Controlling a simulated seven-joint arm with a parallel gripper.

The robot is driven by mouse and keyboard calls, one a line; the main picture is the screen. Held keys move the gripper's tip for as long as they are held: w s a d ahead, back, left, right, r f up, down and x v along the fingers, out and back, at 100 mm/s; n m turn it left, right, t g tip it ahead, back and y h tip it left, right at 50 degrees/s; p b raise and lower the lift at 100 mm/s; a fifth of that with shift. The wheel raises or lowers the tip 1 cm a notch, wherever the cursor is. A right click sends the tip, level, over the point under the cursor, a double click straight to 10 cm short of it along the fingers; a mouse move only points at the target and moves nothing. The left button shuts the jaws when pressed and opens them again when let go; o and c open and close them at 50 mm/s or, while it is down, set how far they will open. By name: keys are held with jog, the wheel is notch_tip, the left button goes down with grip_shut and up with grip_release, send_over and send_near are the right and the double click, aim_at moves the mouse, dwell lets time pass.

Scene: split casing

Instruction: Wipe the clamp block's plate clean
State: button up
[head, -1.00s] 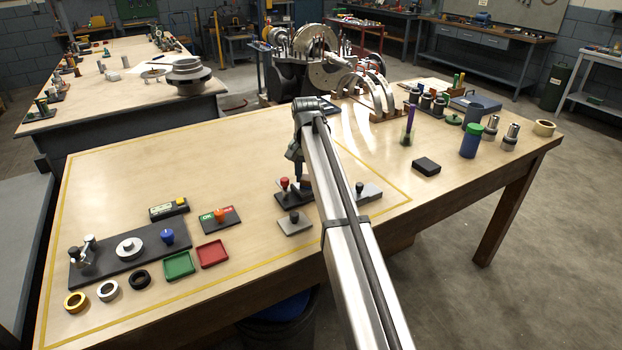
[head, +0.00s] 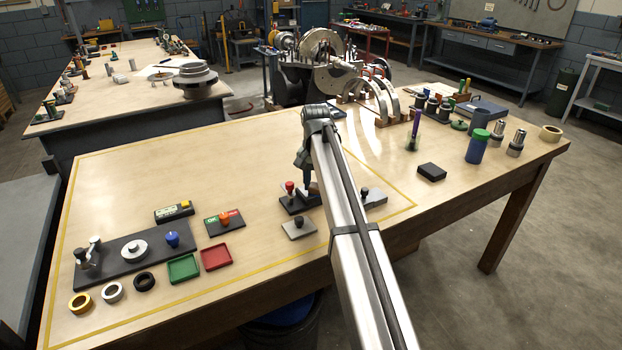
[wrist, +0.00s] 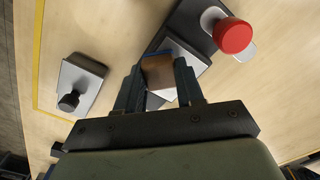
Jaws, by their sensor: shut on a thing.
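The clamp block (head: 290,207) is a dark base with a red knob (head: 290,187), on the bench near its front edge. In the wrist view the red knob (wrist: 233,36) is at the upper right, and a pale grey plate (wrist: 191,56) lies on the dark base. I cannot tell whether the block touches the plate. In the head view my gripper (head: 309,188) is just right of the red knob, and my arm hides part of the clamp block.
Grey plates with black knobs lie in front (head: 299,228) and to the right (head: 376,198), partly behind my arm. Green (head: 184,268) and red (head: 216,257) trays and a dark fixture board (head: 110,258) are at left.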

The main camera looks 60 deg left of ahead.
jog(key=shift+d, duration=0.85)
notch_tip(320, 180, up, 3)
jog(key=shift+a+r, duration=0.1)
jog(key=shift+a, duration=0.05)
jog(key=shift+r, duration=2.5)
